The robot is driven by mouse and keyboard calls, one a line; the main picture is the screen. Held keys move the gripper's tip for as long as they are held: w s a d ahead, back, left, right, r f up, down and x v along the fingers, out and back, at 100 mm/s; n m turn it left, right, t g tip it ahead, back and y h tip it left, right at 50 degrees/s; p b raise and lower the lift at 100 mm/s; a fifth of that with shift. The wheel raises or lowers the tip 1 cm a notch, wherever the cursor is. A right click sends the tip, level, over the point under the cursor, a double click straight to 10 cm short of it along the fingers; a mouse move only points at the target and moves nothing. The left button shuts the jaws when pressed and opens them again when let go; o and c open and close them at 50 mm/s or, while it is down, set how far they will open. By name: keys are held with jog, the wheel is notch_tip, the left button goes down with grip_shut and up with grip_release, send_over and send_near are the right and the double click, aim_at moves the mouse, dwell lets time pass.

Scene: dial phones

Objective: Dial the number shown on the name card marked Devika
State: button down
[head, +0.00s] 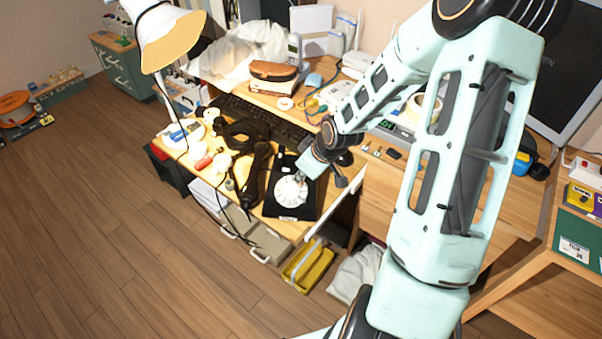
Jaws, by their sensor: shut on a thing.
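A black telephone (309,201) with a round white dial (291,191) lies near the front edge of the wooden desk. My gripper (303,177) reaches down from the right, with its tip over the upper right part of the dial. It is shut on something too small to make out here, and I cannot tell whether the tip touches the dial. The dial's digits are too small to read. I cannot make out a name card marked Devika.
A black handset-like object (254,176) and a coiled black cord (246,133) lie left of the phone. The keyboard (262,119) is behind. A white lamp (170,36) stands at the left. A yellow bin (309,266) is below the desk edge. My arm hides part of the desk's right side.

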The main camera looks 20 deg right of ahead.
jog(key=shift+s+d+f, duration=0.1)
jog(key=shift+s+f, duration=0.15)
jog(key=shift+s, duration=0.35)
jog(key=shift+s+f, duration=0.25)
jog(key=shift+s, duration=0.3)
jog(key=shift+s+a+f+b, duration=0.25)
jog(key=shift+s+a+b, duration=0.1)
jog(key=shift+s+a, duration=0.05)
jog(key=shift+s+a+r+p, duration=0.1)
jog(key=shift+s+r+p, duration=0.1)
jog(key=shift+r+p, duration=0.3)
jog(key=shift+s+a+r+p, duration=0.1)
jog(key=shift+s+r+p, duration=0.05)
jog(key=shift+r+p, duration=0.3)
jog(key=shift+w, duration=0.1)
